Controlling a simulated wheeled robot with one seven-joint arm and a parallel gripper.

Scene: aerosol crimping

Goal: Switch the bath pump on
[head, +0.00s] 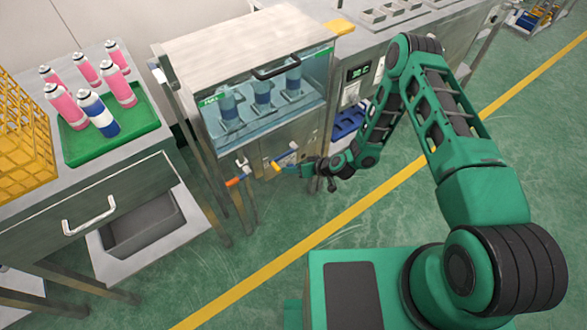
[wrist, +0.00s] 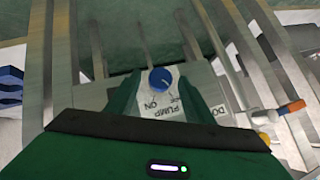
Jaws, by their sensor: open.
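The blue pump knob (wrist: 161,80) sits on a pale plate marked PUMP, with ON at lower left and a smaller, blurred mark at lower right. A white pointer line shows on the knob, seemingly toward lower right; its exact setting is hard to tell. My gripper (wrist: 160,88) is open, with one green finger on each side of the knob; whether they touch it I cannot tell. In the head view my gripper (head: 308,168) is low at the front of the water bath (head: 225,138); the knob cannot be made out there.
The glass-fronted bath holds several cans. A green tray (head: 140,125) with pink cans and a blue one stands on the left cabinet. The floor in front is clear.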

